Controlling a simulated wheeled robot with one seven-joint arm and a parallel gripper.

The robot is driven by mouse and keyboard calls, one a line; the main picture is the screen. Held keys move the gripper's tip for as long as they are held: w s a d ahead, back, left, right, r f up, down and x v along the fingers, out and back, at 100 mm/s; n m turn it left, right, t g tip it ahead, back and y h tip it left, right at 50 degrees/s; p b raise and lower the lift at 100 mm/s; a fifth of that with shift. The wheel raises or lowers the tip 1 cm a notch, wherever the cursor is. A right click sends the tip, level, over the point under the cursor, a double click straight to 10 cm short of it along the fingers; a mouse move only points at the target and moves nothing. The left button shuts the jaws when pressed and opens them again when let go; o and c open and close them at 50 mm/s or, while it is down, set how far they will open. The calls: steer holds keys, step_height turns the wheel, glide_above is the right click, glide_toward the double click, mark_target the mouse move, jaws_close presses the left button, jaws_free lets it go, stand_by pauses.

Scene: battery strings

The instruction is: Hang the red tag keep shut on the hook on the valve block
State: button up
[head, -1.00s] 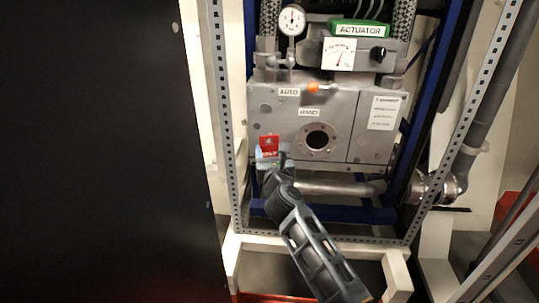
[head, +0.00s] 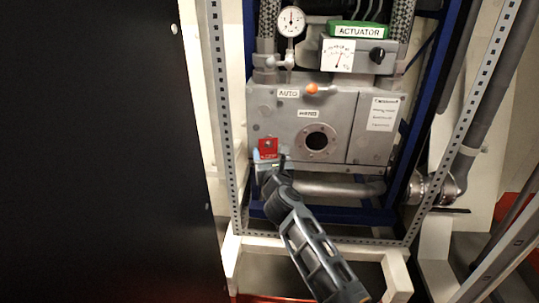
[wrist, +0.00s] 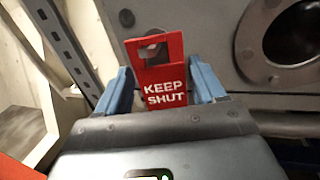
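The red tag (head: 268,147) is upright at the lower left corner of the grey valve block (head: 330,115). In the wrist view the tag (wrist: 163,75) reads KEEP SHUT and has an opening near its top. Something grey and dark shows through that opening; I cannot tell whether it is the hook or whether the tag hangs on it. My gripper (wrist: 165,85) has one blue finger at each side edge of the tag's lower part. The fingers are very close to the edges; whether they press on them is unclear. In the head view my gripper (head: 270,165) is partly hidden by my wrist.
A round flanged port (head: 317,141) is right of the tag on the block. A perforated steel upright (head: 222,110) stands close on the left. A pipe (head: 340,189) runs below the block. A large black panel (head: 100,150) fills the far left.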

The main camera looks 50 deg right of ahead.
steer(key=o, duration=0.3)
steer(key=shift+p+v, duration=0.65)
steer(key=shift+v, duration=3.25)
